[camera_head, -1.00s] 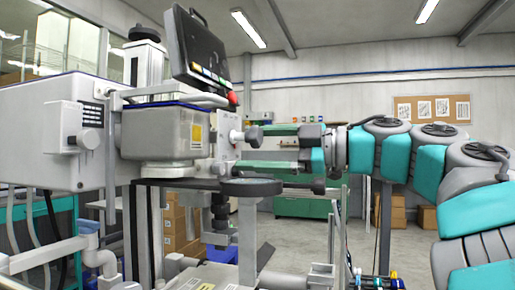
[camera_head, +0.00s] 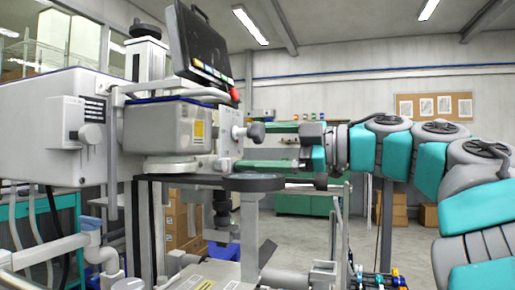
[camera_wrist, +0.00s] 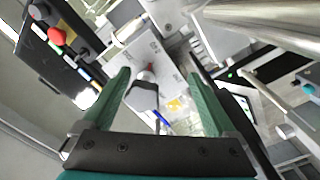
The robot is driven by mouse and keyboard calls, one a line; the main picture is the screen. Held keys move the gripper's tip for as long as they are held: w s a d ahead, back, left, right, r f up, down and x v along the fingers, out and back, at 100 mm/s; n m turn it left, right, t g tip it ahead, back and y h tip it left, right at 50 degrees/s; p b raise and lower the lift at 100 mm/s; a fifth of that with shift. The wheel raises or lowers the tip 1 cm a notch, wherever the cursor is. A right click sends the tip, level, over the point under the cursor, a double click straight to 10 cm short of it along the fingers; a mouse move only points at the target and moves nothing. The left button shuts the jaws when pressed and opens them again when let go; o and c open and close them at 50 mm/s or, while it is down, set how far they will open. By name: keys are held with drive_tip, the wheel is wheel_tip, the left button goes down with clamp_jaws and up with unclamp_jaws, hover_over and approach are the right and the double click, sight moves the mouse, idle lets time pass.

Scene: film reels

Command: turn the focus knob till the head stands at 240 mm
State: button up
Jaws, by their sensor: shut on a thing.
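The grey focus knob (camera_head: 255,132) sticks out on a short shaft from the right side of the machine's grey head (camera_head: 168,128). My gripper (camera_head: 250,147) reaches in from the right, its green fingers one above the other on either side of the knob's level. In the wrist view the grey knob (camera_wrist: 143,95) shows between the fingers, nearer the left one. No height reading in mm is legible.
A black screen panel (camera_head: 203,50) with coloured buttons and a red button hangs above the head. A dark round disc (camera_head: 253,182) sits just below the lower finger. A grey column (camera_head: 249,235) stands under it. Open floor lies to the right.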

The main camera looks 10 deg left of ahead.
drive_tip(key=shift+s, duration=0.1)
drive_tip(key=d, duration=0.8)
drive_tip(key=shift+s, duration=0.3)
